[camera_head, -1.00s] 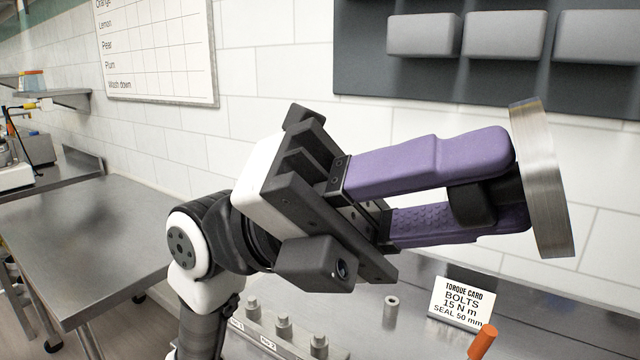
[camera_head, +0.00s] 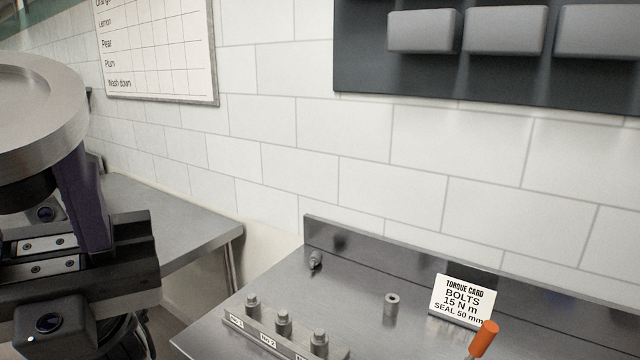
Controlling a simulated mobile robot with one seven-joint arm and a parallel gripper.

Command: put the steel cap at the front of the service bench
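The steel cap (camera_head: 38,105) is a round brushed-metal disc at the left edge, its broad face tilted up and partly cut off by the frame. My gripper (camera_head: 45,190) is below it, pointing up, with a purple finger (camera_head: 85,200) beside the cap's dark grip (camera_head: 25,192). The other finger is mostly hidden or out of frame. The cap is held up in the air, clear of any surface. A steel bench (camera_head: 350,290) with a raised back edge stands at the lower right; its front is out of frame.
On the bench are a row of bolts in a labelled rack (camera_head: 283,328), a small metal bushing (camera_head: 392,305), a torque card (camera_head: 462,300) and an orange-handled tool (camera_head: 484,338). Another steel table (camera_head: 170,220) stands left, across a gap. Grey bins (camera_head: 505,30) hang above.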

